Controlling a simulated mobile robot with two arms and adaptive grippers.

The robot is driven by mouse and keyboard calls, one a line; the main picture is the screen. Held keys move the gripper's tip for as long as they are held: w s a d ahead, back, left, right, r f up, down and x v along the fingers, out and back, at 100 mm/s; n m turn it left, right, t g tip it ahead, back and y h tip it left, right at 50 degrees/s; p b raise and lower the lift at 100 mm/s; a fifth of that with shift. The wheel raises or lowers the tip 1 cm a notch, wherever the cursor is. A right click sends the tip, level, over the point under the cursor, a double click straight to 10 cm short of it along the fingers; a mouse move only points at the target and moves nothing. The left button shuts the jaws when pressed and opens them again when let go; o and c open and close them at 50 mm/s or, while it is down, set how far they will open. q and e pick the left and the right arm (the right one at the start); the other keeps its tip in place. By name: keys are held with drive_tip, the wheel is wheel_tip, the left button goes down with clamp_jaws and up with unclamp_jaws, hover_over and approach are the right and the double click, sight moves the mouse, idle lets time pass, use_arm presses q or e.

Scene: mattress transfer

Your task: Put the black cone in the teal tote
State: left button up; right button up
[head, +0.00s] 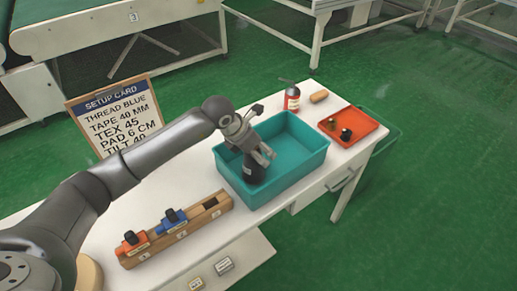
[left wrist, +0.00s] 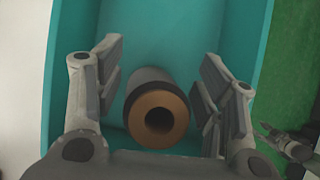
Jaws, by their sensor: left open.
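The black cone (head: 254,170) is inside the teal tote (head: 300,172), toward its left end. In the left wrist view the cone (left wrist: 160,88) shows its dark side and a tan end with a round hole. My left gripper (head: 263,131) is over the tote, above the cone. In the left wrist view its open fingers (left wrist: 158,95) are on either side of the cone, with gaps showing. The tote wall (left wrist: 258,50) runs along the right there. A grey mechanism, likely my right gripper (left wrist: 285,142), shows small beyond the tote; its jaws are unclear.
A wooden rack (head: 190,219) with an orange and a blue item stands front left; one slot is empty. A red extinguisher (head: 292,98), a tan cylinder (head: 319,97) and an orange tray (head: 362,124) with small items are behind and right of the tote. A setup card (head: 115,110) stands at left.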

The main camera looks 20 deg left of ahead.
use_arm(q)
drive_tip(key=b+v, duration=0.2)
drive_tip(key=v, duration=1)
